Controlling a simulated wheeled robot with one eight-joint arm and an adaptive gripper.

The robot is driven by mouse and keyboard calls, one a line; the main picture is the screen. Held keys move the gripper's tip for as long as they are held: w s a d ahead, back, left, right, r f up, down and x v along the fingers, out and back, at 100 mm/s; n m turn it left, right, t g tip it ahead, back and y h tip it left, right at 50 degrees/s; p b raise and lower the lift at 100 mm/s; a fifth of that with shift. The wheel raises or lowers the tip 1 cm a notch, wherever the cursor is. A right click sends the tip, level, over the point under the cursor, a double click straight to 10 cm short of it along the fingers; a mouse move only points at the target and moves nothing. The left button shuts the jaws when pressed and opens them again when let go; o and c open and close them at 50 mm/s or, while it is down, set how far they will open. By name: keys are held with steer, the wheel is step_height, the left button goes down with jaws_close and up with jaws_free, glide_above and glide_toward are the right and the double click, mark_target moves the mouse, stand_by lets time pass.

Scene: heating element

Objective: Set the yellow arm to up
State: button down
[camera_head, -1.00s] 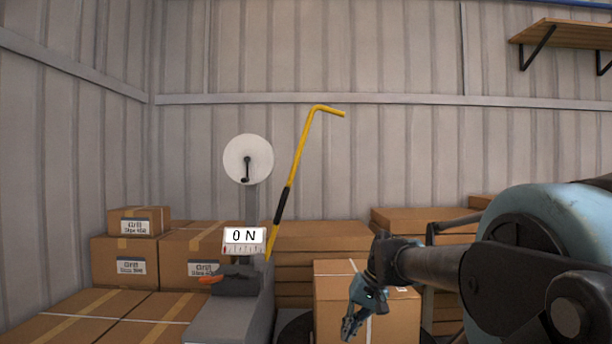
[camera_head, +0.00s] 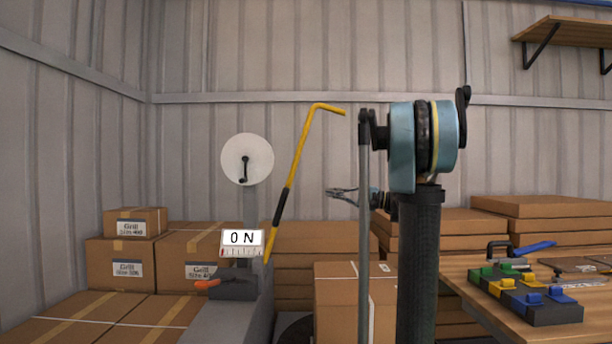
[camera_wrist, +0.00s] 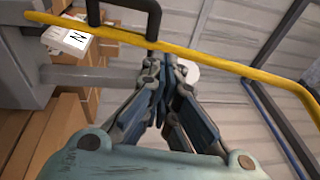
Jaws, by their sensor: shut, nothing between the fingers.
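The yellow arm (camera_head: 301,152) rises from the grey machine, leaning right, with a black sleeve low down and a bent top end pointing right. It crosses the upper part of the wrist view (camera_wrist: 215,61) as a long diagonal bar. My gripper (camera_head: 329,191) is to the right of the yellow arm, around the height of the black sleeve, pointing left, with a gap between them in the head view. In the wrist view my gripper's fingers (camera_wrist: 168,68) are together and empty, just below the yellow bar; contact cannot be told.
The grey machine (camera_head: 232,322) carries an "ON" sign (camera_head: 242,240), a white disc with a crank (camera_head: 248,160) and an orange-tipped lever (camera_head: 208,284). Cardboard boxes (camera_head: 122,264) stand around it. A wooden table (camera_head: 462,272) with a coloured switch block (camera_head: 525,300) is at right.

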steer(key=w+d+r+y, duration=0.2)
steer(key=w+d+r, duration=0.1)
steer(key=r, duration=0.1)
steer(key=x, duration=1.3)
steer(key=shift+w+a+f, duration=0.2)
steer(key=shift+w, duration=0.05)
steer(key=shift+a+r+h, duration=0.2)
steer(key=shift+a+r, duration=0.05)
steer(key=shift+a, duration=0.3)
steer(key=shift+a+r+h, duration=0.2)
steer(key=shift+a, duration=0.35)
